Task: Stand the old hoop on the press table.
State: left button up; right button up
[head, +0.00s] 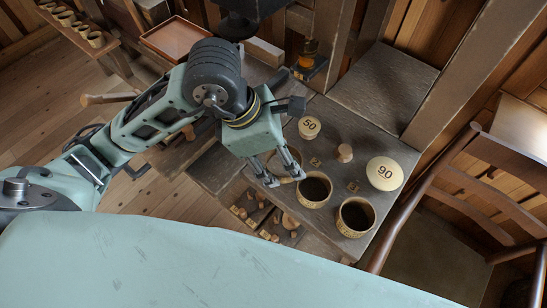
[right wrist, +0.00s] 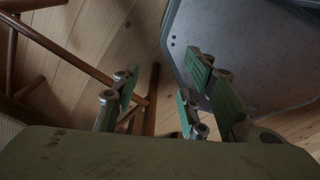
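I cannot tell which, if either, is the old hoop. My left gripper (head: 285,179) points down beside the first vessel's left rim, its fingers apart. A small tan piece shows between the fingertips; whether they touch it is unclear. The grey table top (head: 330,130) may be the press table. My right gripper (right wrist: 155,90) is open and empty above the floor.
Pale discs marked 50 (head: 310,127) and 90 (head: 384,173) and a small wooden knob (head: 344,153) are on the table. Small turned pieces lie in a lower tray (head: 270,236). A wooden chair (head: 490,180) stands at the right. A reddish tray (head: 174,38) is at the back.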

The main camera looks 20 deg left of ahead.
pick_arm(q)
jog(key=shift+w+a+f+p, duration=0.3)
jog(key=shift+w+a+f, duration=0.5)
jog(key=shift+w+a, duration=0.3)
jog(key=shift+w+a+f, duration=0.15)
jog(key=shift+w+f, duration=0.15)
jog(key=shift+f, duration=0.1)
notch_tip(320, 180, down, 3)
jog(key=shift+f+p, duration=0.15)
jog(key=shift+p, duration=0.45)
jog(key=shift+f, duration=0.45)
jog(key=o, duration=0.7)
jog(key=shift+o, duration=0.2)
pick_arm(e)
jog(key=shift+a+r, duration=0.2)
jog(key=shift+r, duration=0.7)
